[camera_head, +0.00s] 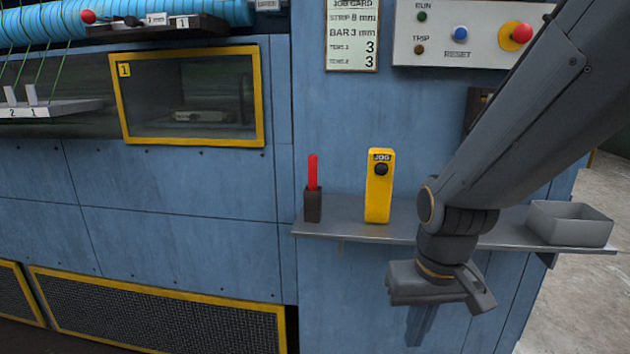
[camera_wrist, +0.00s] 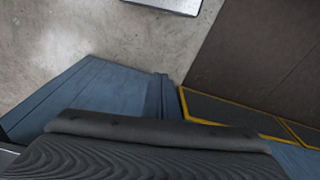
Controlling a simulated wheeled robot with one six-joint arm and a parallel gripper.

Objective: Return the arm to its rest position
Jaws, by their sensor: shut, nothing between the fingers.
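My gripper (camera_head: 420,325) hangs below the wrist, pointing down, in front of the blue machine panel at the lower right of the head view. Its fingers are together and nothing shows between them. My arm comes down from the upper right and bends at the wrist just in front of the grey shelf (camera_head: 350,229). In the wrist view, dark ribbed and plain grey parts of my gripper fill the bottom, with the blue machine side and grey floor beyond.
On the shelf stand a red stick in a dark holder (camera_head: 312,205), a yellow JOG pendant (camera_head: 379,195) and an empty grey tray (camera_head: 570,231). Above are a job card (camera_head: 352,35) and a button panel (camera_head: 460,50). A yellow-framed window (camera_head: 258,95) is at left. Concrete floor (camera_head: 600,200) shows at right.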

